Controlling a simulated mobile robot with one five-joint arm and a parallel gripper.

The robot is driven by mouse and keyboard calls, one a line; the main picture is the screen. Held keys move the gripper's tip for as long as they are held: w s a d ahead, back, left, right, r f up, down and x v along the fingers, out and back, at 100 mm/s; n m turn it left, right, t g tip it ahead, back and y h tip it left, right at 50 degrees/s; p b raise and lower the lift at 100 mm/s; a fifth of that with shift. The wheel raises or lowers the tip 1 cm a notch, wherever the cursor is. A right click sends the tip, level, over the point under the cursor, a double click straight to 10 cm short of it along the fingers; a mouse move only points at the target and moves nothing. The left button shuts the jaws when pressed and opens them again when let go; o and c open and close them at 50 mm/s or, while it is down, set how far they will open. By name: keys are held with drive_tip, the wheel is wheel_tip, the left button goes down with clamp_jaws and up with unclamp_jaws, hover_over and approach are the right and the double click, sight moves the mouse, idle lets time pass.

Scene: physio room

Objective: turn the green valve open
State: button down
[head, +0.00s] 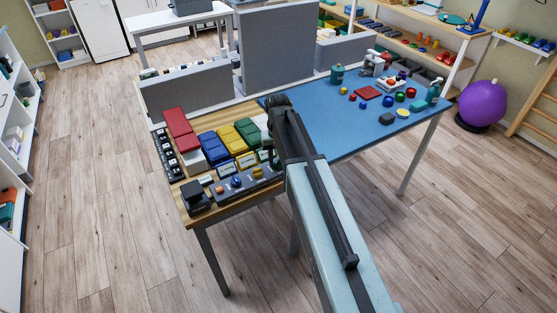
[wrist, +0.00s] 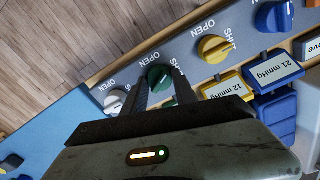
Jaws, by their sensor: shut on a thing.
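The green valve (wrist: 159,77) is a round knob on a grey panel with OPEN and SHUT printed beside it, in the wrist view. My gripper (wrist: 160,84) has one dark finger on each side of it and is shut on it. The fingers hide part of the knob, so I cannot tell exactly where its handle points.
A white knob (wrist: 115,101) sits close on the left, a yellow knob (wrist: 213,48) on the right, and a blue knob (wrist: 273,17) beyond. A blue table (head: 345,130) with small objects adjoins.

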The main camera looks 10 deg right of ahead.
sight(278, 161)
drive_tip(key=n, duration=1.2)
drive_tip(key=shift+n, duration=0.3)
idle(0.4)
drive_tip(key=c, duration=1)
unclamp_jaws()
wheel_tip(278, 161, up, 8)
drive_tip(key=p, duration=0.8)
drive_tip(key=shift+f, duration=0.1)
